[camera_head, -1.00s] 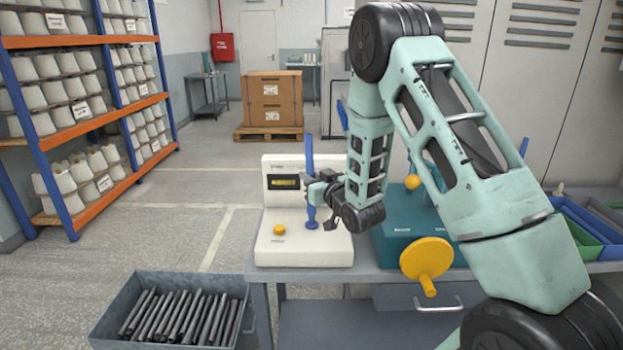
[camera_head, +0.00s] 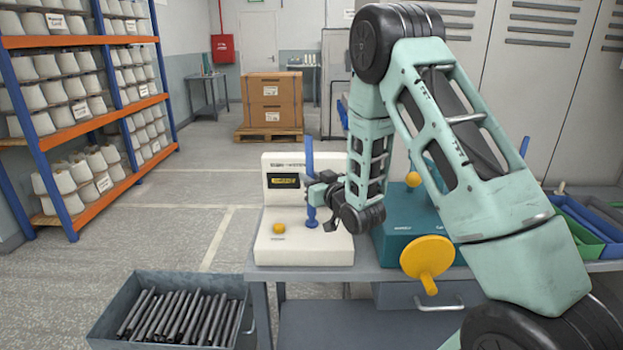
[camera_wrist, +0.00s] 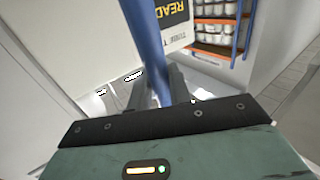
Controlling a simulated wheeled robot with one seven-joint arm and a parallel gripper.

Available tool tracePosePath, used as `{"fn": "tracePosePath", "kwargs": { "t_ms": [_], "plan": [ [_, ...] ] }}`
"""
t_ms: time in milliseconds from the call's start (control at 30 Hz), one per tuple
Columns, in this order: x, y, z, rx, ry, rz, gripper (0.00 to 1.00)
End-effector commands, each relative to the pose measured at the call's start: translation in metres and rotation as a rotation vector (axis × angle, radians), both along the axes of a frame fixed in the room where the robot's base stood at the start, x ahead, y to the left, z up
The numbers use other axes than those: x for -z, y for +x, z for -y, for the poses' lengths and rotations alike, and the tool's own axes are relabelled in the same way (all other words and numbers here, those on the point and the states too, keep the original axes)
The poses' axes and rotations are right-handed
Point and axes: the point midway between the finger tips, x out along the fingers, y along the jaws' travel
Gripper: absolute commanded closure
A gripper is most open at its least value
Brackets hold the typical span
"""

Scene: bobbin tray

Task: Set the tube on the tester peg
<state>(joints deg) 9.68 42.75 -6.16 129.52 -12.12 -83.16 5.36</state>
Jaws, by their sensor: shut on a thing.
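The blue tube (camera_head: 310,162) stands upright over the white tester (camera_head: 337,238), in front of its display. My gripper (camera_head: 313,191) is shut on the tube, coming from the right. In the wrist view the tube (camera_wrist: 146,38) runs down between my two fingers (camera_wrist: 160,92). Below the fingers, a blue flared foot (camera_head: 312,224) rests on the tester's base, apparently the peg's foot. The peg itself is hidden, and I cannot tell whether the tube's lower end touches the foot.
A yellow button (camera_head: 279,229) sits on the tester, left of the foot. A teal machine with a yellow handwheel (camera_head: 427,257) stands close on the right. A grey bin (camera_head: 118,289) of dark tubes stands in front of the bench, lower left.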

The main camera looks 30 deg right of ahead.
Motion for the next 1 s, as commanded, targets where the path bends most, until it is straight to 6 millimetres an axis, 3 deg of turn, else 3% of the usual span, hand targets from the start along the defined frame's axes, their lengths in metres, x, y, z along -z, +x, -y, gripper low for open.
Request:
{"fn": "tracePosePath", "kwargs": {
  "t_ms": [400,1000],
  "plan": [
    [0.009,0.0,0.0,0.0,0.0,0.0,1.0],
    [-0.005,0.0,0.0,0.0,0.0,0.0,1.0]
  ]
}}
